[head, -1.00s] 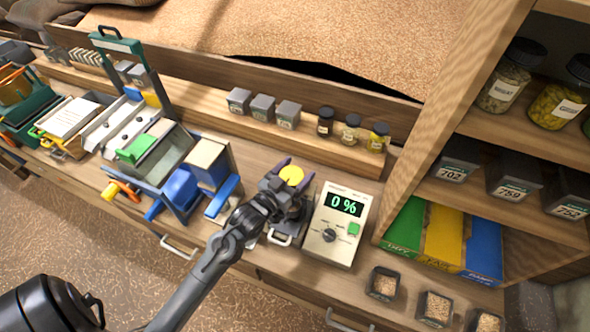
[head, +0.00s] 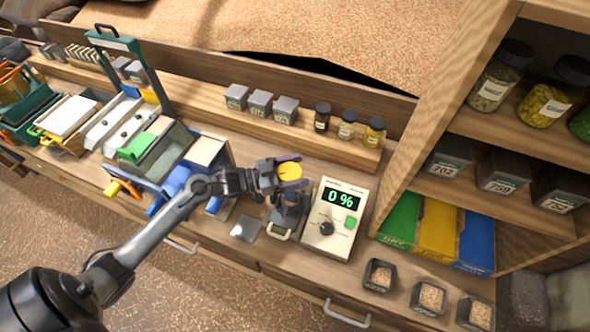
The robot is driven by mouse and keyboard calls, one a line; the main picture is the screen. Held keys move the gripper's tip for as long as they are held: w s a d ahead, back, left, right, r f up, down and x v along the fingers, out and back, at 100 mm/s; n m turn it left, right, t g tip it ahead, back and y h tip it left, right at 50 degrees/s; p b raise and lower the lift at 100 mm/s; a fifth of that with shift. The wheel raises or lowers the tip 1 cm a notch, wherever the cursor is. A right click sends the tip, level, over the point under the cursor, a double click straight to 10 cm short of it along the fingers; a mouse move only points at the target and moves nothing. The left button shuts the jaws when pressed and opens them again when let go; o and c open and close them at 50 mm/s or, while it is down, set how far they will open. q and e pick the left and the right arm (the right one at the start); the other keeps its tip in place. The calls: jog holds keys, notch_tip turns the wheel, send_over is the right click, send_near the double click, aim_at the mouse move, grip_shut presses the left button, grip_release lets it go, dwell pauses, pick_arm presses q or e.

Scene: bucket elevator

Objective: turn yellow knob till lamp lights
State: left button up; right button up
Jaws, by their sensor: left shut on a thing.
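The yellow knob (head: 290,171) is a round disc on top of a small dark device (head: 290,213) with a metal handle, standing on the bench left of a white meter. My left gripper (head: 289,172) reaches in from the left, its purple fingers on either side of the knob, shut on it. My right gripper is not in view.
A blue machine with a grey bin (head: 160,150) stands to the left. Several small grey boxes and jars line the ledge (head: 300,133) behind. A shelf unit (head: 420,135) stands right. Three grain cups (head: 430,297) sit at the front right.

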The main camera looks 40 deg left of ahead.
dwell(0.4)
pick_arm(q)
jog(key=o, duration=1)
jog(key=shift+c, duration=0.2)
jog(key=v, duration=0.7)
jog(key=shift+s+a, duration=0.15)
jog(key=shift+a, duration=0.05)
